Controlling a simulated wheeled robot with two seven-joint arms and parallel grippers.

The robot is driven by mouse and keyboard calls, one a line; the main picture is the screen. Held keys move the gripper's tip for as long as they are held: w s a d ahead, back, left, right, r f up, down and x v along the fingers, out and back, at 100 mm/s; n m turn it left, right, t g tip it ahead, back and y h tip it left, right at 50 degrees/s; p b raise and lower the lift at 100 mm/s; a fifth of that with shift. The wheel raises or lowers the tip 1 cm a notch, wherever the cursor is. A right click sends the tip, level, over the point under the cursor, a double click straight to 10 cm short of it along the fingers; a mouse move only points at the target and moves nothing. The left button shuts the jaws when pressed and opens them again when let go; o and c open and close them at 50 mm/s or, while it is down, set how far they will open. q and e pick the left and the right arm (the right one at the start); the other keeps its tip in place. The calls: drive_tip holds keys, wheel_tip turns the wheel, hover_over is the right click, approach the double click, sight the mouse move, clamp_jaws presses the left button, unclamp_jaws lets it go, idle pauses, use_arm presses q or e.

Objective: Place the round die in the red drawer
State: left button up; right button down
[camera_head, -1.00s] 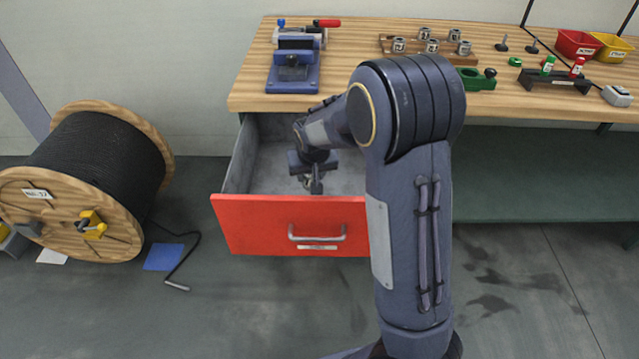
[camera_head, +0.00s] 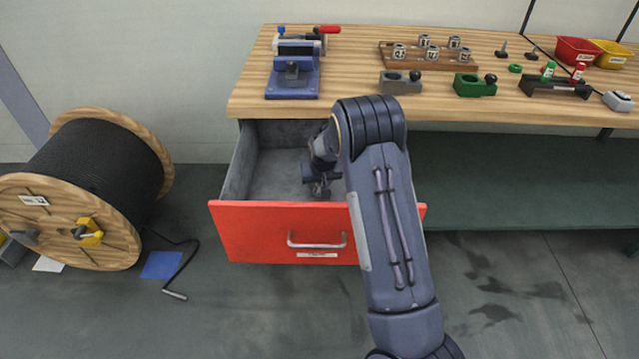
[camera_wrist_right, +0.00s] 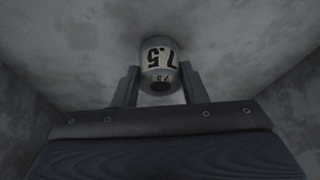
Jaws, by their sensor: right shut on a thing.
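The red drawer (camera_head: 270,232) is pulled open under the left part of the bench, and its grey inside is bare where I can see it. My right gripper (camera_head: 320,190) is down inside the drawer, between its walls. I cannot tell whether the die touches the floor. In the head view the die is too small to make out. My left gripper is not in view.
The wooden bench top (camera_head: 350,95) overhangs the drawer's back. On it stand a blue fixture (camera_head: 293,75), a wooden block with several dies (camera_head: 428,56), and grey and green holders (camera_head: 475,85). A cable reel (camera_head: 75,230) stands left on the floor.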

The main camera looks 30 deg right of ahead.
drive_tip(key=shift+f, duration=0.2)
drive_tip(key=c, duration=0.9)
unclamp_jaws()
drive_tip(key=shift+o, duration=0.2)
